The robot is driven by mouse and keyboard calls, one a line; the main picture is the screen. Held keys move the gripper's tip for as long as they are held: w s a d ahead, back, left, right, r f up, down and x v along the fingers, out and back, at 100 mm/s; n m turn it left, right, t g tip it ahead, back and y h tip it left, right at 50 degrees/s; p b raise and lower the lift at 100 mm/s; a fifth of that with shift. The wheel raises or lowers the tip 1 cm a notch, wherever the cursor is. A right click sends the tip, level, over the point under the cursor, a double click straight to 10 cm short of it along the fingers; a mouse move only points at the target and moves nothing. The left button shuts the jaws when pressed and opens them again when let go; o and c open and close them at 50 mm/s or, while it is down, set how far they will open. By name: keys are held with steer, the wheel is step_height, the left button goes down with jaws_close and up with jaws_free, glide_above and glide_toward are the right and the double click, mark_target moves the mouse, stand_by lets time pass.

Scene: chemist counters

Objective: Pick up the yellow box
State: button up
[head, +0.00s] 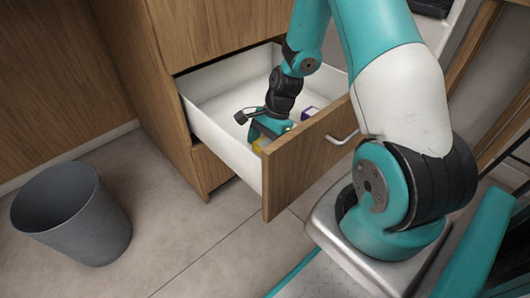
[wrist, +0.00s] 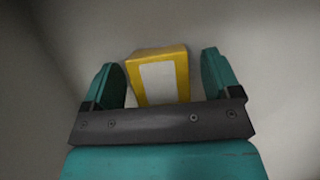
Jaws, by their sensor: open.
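The yellow box (wrist: 183,60), with a pale panel on its face, lies in the open white drawer (head: 222,121). In the wrist view it sits between the two teal fingers of my gripper (wrist: 163,82), with a gap on each side. In the head view my gripper (head: 262,134) reaches down inside the drawer and hides most of the yellow box (head: 260,144). My gripper is open and holds nothing.
A small purple and white box (head: 309,113) lies in the drawer to the right of my gripper. The drawer's wooden front (head: 305,155) with a metal handle (head: 343,138) stands close to my arm. A grey bin (head: 72,215) stands on the floor at left.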

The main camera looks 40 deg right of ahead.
steer(key=shift+r, duration=0.1)
steer(key=shift+c, duration=0.5)
steer(key=c, duration=0.9)
steer(key=shift+c, duration=0.2)
